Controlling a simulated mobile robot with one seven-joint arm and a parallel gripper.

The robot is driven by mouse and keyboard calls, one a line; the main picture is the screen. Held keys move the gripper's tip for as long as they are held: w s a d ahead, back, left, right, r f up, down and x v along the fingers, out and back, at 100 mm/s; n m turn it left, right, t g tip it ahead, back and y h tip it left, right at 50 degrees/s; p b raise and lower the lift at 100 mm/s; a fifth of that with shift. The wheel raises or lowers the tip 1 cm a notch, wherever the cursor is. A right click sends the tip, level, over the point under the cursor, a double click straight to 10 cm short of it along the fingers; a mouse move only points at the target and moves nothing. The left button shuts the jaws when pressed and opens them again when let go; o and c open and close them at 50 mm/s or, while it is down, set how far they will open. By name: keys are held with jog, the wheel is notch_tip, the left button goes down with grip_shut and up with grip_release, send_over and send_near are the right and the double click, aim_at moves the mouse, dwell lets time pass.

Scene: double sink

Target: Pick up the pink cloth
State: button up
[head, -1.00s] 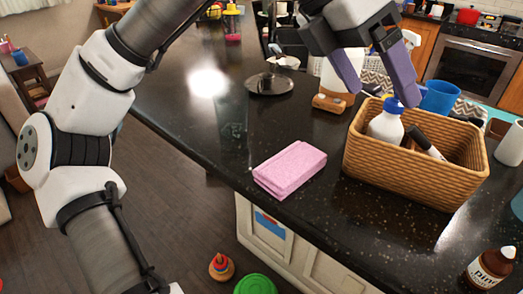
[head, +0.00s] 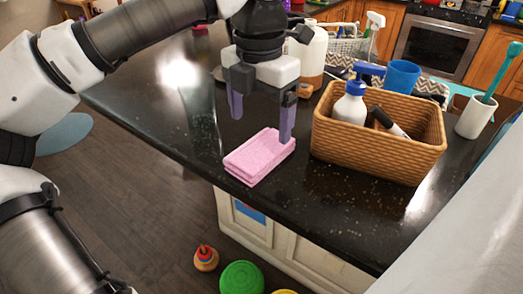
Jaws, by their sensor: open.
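The pink cloth (head: 258,157) is a folded stack lying flat on the dark counter, close to its front edge. My gripper (head: 260,130) points down with its two purple fingers spread apart and nothing between them. It is over the far side of the cloth. The right finger overlaps the cloth's far right corner in the picture, and the left finger hangs up and left of the cloth. I cannot tell whether either finger touches the cloth.
A wicker basket (head: 365,152) holding a spray bottle (head: 349,104) and a black-and-white item stands right of the cloth. The dark counter (head: 165,110) is clear to the left.

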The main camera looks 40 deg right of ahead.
aim_at(264, 148)
jog(key=f, duration=0.1)
jog(key=f+p, duration=0.1)
jog(key=f, duration=0.2)
jog(key=shift+s+d+p, duration=0.25)
jog(key=shift+s+p, duration=0.1)
jog(key=shift+f, duration=0.7)
jog(key=c, duration=1.1)
notch_tip(264, 148, up, 10)
jog(key=shift+r+b, duration=0.1)
jog(key=shift+b, duration=0.75)
jog(key=o, duration=0.5)
jog(key=shift+c, duration=0.2)
jog(key=c, duration=0.4)
